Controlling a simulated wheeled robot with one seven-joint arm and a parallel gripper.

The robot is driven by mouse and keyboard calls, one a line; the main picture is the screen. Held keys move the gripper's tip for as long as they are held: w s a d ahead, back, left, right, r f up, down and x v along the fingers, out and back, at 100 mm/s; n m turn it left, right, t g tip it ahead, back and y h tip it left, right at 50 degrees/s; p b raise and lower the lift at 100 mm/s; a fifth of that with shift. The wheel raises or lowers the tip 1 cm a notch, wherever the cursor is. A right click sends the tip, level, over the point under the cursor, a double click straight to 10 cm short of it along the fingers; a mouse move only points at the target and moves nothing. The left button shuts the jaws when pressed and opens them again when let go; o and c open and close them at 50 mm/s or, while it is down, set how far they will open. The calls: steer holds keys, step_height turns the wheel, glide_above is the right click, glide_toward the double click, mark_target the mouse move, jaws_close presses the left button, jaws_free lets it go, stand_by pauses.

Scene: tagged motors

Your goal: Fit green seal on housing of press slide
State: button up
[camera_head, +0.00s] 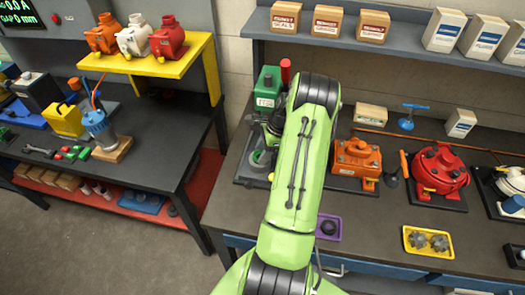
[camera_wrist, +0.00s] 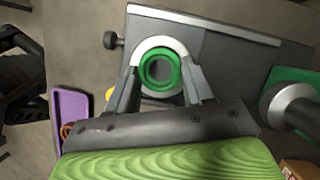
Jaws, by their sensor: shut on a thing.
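The green seal (camera_wrist: 143,73) is a ring between the two fingers of my gripper (camera_wrist: 160,82) in the wrist view. My gripper is shut on it. A pale grey round collar (camera_wrist: 157,42), apparently the press slide's housing, shows directly around and behind the ring, on a dark grey plate (camera_wrist: 222,45). I cannot tell whether the seal touches the housing or hovers above it. In the head view, my green arm hides much of this spot. A grey-green round part (camera_head: 260,160) shows just left of the arm, on the dark base.
A purple tray (camera_head: 328,228) lies right of my arm. Orange (camera_head: 356,160) and red (camera_head: 440,172) machines stand to the right. A yellow tray (camera_head: 428,243) holds gears. The front bench top is fairly clear.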

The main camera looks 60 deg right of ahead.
steer(key=shift+f, duration=0.25)
steer(key=shift+r, duration=0.25)
stand_by(0.3)
steer(key=o, duration=1.1)
step_height(320, 180, up, 6)
steer(key=p, duration=0.5)
steer(key=shift+r, duration=0.1)
